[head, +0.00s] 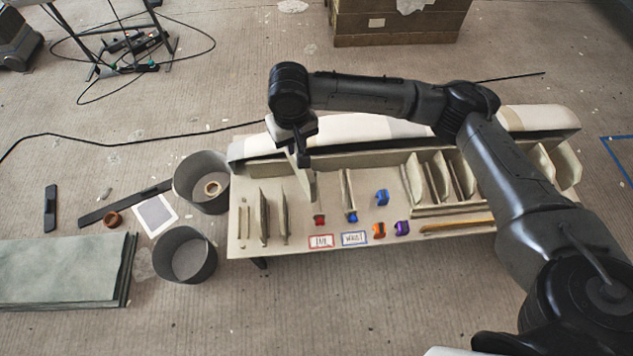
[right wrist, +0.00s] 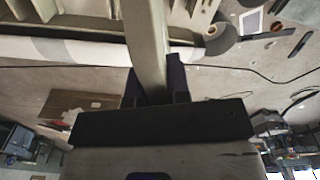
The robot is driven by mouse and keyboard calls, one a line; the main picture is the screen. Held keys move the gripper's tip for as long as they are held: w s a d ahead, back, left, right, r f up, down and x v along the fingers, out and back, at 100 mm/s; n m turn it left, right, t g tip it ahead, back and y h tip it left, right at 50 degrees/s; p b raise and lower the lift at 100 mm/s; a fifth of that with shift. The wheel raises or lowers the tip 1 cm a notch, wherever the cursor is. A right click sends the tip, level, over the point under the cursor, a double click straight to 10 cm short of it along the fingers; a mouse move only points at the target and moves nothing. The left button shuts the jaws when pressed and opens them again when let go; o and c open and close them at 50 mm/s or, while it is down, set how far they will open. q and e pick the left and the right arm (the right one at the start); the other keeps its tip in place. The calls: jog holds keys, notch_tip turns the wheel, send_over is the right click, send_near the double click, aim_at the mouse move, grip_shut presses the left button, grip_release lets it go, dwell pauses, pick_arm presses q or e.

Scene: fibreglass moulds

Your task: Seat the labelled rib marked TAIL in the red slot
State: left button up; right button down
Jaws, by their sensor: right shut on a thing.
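My right gripper (head: 302,152) is shut on a pale beige rib (head: 312,186), upright over the bench in the head view. The rib also shows between the jaws in the right wrist view (right wrist: 148,42). A small red block (head: 319,220) sits just in front of the rib's lower end. I cannot tell whether that end touches the bench or sits in a slot. A red-bordered label reading TAIL (head: 321,241) lies in front of the red block. No marking is readable on the held rib. My left gripper is not in view.
Another rib (head: 346,190) stands to the right, behind a blue-bordered label (head: 354,239). Thin upright pieces (head: 264,216) stand left. A long pale mould (head: 360,128) runs behind; dark buckets (head: 186,258) stand left.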

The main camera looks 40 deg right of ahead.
jog(key=w+d+f+m+b, duration=0.1)
jog(key=w+d+f+b, duration=0.2)
jog(key=f+b, duration=0.6)
jog(key=w+d+f+m+b, duration=0.1)
jog(key=w+d+f+b, duration=0.2)
jog(key=f, duration=1.6)
jog(key=w+d+f+m+b, duration=0.1)
jog(key=w+d+f+b, duration=0.2)
jog(key=d+f+b, duration=0.5)
notch_tip(320, 180, down, 6)
jog(key=b, duration=0.7)
jog(key=shift+w+d+m+b, duration=0.2)
jog(key=shift+w+m+b, duration=0.1)
jog(key=shift+m+b, duration=0.1)
jog(key=shift+f, duration=2.85)
